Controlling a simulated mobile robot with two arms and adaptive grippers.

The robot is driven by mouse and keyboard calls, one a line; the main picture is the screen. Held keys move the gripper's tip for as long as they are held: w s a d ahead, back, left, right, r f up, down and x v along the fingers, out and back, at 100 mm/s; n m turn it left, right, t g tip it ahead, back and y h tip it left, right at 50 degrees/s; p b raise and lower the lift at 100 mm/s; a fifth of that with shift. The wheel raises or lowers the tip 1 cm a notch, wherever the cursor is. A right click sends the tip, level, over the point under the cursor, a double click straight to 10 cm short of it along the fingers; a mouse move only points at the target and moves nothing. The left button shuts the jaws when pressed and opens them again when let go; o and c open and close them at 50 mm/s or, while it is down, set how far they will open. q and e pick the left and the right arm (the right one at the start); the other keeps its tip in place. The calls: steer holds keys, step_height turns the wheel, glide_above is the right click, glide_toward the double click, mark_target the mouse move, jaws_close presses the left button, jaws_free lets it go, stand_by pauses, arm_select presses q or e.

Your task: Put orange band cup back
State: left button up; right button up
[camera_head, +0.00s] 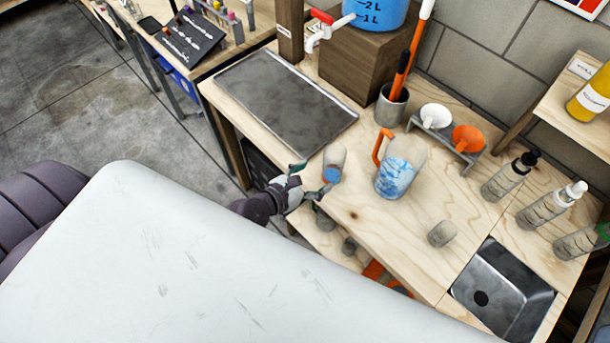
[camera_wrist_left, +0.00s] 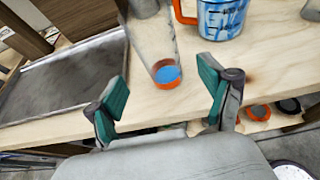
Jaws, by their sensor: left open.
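A clear cup (camera_head: 334,160) with blue at its base stands near the front edge of the wooden bench. In the left wrist view this cup (camera_wrist_left: 165,62) shows an orange band around its lower end. My left gripper (camera_head: 308,181) is open at the bench's front edge, just in front of the cup. In the left wrist view its two green-padded fingers (camera_wrist_left: 165,98) are spread, with the cup's base beyond and between the tips; I see no grip on it. My right gripper is not in view.
A jug with an orange handle (camera_head: 400,168) stands right of the cup. A dark tray (camera_head: 286,95) lies to the left. A small grey cup (camera_head: 441,233) and a sink (camera_head: 502,292) are farther right. Several round items sit on a lower shelf under the bench.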

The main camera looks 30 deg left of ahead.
arm_select(q)
steer(key=shift+v, duration=1.7)
steer(key=s+a+f+m+g+y, duration=0.1)
steer(key=s+f+m+g, duration=0.1)
steer(key=s+f+m, duration=0.45)
steer(key=s+f+m+g+y, duration=0.1)
steer(key=f+m+g, duration=0.15)
steer(key=f, duration=0.75)
steer(key=s+a+f+m+g, duration=0.1)
steer(key=s+f+m, duration=0.2)
steer(key=f+m, duration=0.4)
steer(key=s+a+f+m+g+y, duration=0.1)
steer(key=s+f+m+g, duration=0.2)
steer(key=s+f+m, duration=0.7)
steer(key=s+a+f+m+g+y, duration=0.25)
steer(key=s+f+m, duration=0.25)
steer(key=s+m, duration=0.55)
steer(key=f+b, duration=0.2)
steer(key=s+f+n+b, duration=0.1)
steer(key=b, duration=0.1)
steer(key=s+f+n+h+b, duration=0.1)
steer(key=f, duration=0.1)
steer(key=shift+d+f+g+b, duration=0.3)
steer(key=shift+d+g+b, duration=0.05)
steer(key=shift+g+b, duration=0.05)
